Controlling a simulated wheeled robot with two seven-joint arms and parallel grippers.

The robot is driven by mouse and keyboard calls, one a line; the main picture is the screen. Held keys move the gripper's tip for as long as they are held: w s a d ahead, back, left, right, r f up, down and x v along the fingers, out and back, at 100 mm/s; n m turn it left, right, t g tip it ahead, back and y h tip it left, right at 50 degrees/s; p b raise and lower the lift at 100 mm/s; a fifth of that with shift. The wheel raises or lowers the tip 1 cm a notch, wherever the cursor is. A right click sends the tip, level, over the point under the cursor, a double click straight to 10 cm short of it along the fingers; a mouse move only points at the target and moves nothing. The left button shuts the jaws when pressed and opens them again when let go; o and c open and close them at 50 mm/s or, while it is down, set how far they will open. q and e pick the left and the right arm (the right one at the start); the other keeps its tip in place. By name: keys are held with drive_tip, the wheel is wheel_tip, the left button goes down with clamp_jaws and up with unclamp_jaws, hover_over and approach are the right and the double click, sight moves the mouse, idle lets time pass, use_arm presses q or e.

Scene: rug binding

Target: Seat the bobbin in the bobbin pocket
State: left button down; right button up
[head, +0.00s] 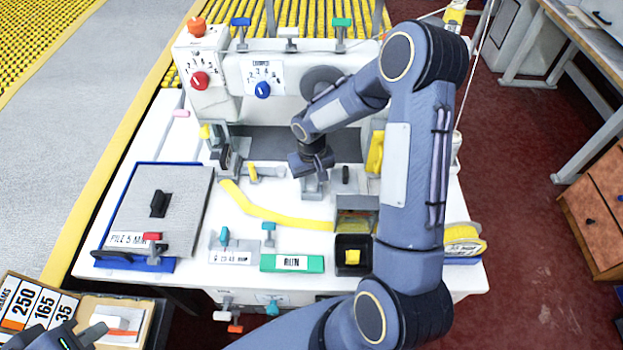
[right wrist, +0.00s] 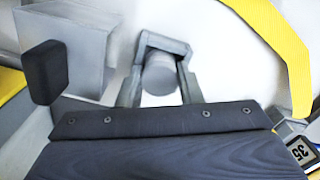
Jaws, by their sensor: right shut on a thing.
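My right gripper (head: 312,182) is low over the white sewing-machine bed, in front of the dark slot under the machine head. In the right wrist view its two grey fingers (right wrist: 160,88) are shut around a short grey cylinder, which looks like the bobbin (right wrist: 160,72). In the head view the gripper hides the bobbin. I cannot clearly pick out the bobbin pocket; a grey block with a black knob (right wrist: 45,72) stands beside the gripper. My left gripper (head: 70,335) shows only partly at the bottom left corner; its jaw state is unclear.
A yellow strip (head: 260,212) curves across the bed beside the right gripper. A black bin (head: 342,268) holds a yellow piece at the front right. A green RUN plate (head: 292,264) lies at the front.

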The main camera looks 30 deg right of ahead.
sight(312, 181)
drive_tip(key=o, duration=1)
drive_tip(key=shift+r, duration=0.1)
drive_tip(key=shift+r+p, duration=0.25)
drive_tip(key=shift+p, duration=0.15)
drive_tip(key=shift+r+p, duration=0.5)
wheel_tip(312, 181, up, 11)
drive_tip(key=b, duration=0.2)
drive_tip(key=s+a+r+t+y, duration=0.1)
drive_tip(key=s+a+r+t, duration=0.1)
drive_tip(key=s+r, duration=0.8)
drive_tip(key=s+a+t+y, duration=0.1)
drive_tip(key=s, duration=0.3)
drive_tip(key=s+a+t+y, duration=0.1)
drive_tip(key=s+a, duration=0.1)
drive_tip(key=s, duration=0.2)
drive_tip(key=s+a+t, duration=0.1)
drive_tip(key=s+a, duration=0.1)
drive_tip(key=s, duration=0.2)
drive_tip(key=shift+s+a+f+t+y, duration=0.1)
drive_tip(key=shift+a+f+t+y, duration=0.1)
drive_tip(key=shift+t+y, duration=0.15)
